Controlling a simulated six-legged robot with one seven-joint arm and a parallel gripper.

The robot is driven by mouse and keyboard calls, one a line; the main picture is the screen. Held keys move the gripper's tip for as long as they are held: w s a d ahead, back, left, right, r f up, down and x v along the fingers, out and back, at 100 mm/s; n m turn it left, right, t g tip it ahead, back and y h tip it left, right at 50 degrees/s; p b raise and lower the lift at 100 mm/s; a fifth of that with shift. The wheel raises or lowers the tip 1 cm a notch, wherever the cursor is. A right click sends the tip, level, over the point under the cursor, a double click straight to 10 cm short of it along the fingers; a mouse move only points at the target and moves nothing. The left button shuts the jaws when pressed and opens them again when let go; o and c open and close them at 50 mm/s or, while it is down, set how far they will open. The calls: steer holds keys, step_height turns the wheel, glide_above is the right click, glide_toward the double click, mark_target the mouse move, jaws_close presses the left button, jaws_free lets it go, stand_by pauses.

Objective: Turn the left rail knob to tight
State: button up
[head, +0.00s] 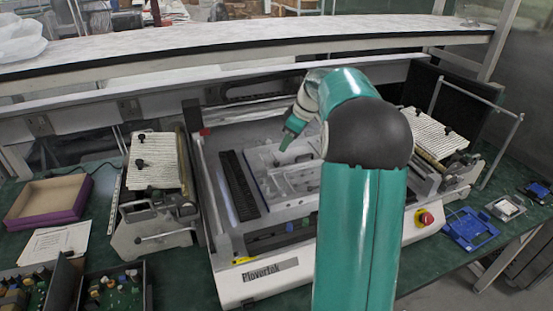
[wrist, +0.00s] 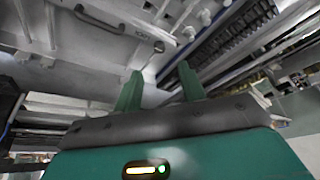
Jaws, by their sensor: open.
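The machine (head: 272,277) with a "Plovertek" label stands in the middle of the bench. Inside it, a dark rail (head: 238,187) runs along the left of a pale plate (head: 270,172). I cannot pick out the left rail knob surely in the head view. In the wrist view, small pale round knobs (wrist: 188,32) sit beside a dark ribbed rail (wrist: 235,38), beyond my fingertips; I cannot tell which is the left rail knob or its setting. My gripper (head: 287,140) is above the plate, right of the rail. Its two green fingers are apart and empty in the wrist view (wrist: 160,74).
A side unit with a ribbed pale top (head: 155,160) flanks the machine on the left; another (head: 434,132) is on the right. A red stop button (head: 426,218) is at the front right corner. A purple-edged box (head: 48,200) lies left. A long shelf (head: 240,45) crosses behind.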

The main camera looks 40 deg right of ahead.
mark_target(277, 162)
steer(key=x, duration=0.8)
steer(key=shift+f, duration=0.2)
steer(key=shift+c, duration=0.3)
jaws_close()
